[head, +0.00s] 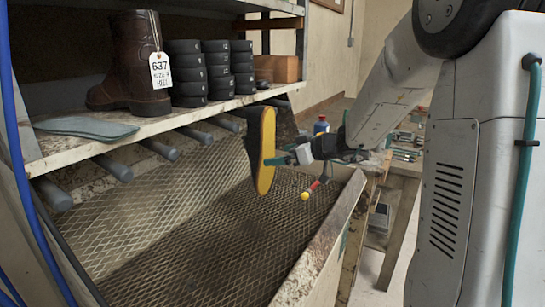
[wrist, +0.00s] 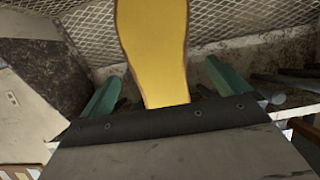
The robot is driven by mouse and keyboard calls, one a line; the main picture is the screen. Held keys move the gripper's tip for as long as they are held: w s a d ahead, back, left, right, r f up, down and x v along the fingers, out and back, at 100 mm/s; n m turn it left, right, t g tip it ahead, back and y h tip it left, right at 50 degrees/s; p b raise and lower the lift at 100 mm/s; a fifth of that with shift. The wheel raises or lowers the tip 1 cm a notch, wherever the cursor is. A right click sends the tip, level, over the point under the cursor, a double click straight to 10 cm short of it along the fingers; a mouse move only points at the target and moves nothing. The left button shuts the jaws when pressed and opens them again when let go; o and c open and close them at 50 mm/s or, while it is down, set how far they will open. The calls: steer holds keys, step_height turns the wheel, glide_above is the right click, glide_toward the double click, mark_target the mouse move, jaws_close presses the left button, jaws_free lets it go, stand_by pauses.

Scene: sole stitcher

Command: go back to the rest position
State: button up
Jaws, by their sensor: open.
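My gripper (head: 280,160) is open, with green fingers, beside a shoe with a yellow sole (head: 266,150) in the head view. The shoe's dark upper (head: 252,140) shows to the left of the sole, which stands upright in front of the shelf's right part. In the wrist view, my gripper (wrist: 160,88) has its fingers spread wide, with the yellow sole (wrist: 152,45) between them in the picture. The fingers appear apart from the sole's edges there. I cannot tell what supports the shoe; a peg behind it would be hidden.
A shelf (head: 180,122) holds a brown boot (head: 130,65) with a tag, stacked black rings (head: 187,75) and a grey insole (head: 85,127). Several grey pegs (head: 160,149) stick out below. A mesh-lined bin (head: 190,230) lies beneath. A yellow knob (head: 305,196) is below my gripper.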

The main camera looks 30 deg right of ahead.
steer(key=s+a+f+m+g, duration=0.1)
steer(key=s+a+m+g, duration=0.3)
steer(key=s, duration=0.5)
steer(key=s+a+f+m+g, duration=0.25)
steer(key=s+a+g, duration=0.2)
steer(key=s, duration=0.55)
steer(key=s+r+g+h, duration=0.1)
steer(key=s+r+h, duration=0.2)
steer(key=s, duration=1.6)
steer(key=shift+a+r+g+h, duration=0.3)
steer(key=shift+r+g+h, duration=0.05)
steer(key=shift+h, duration=2.05)
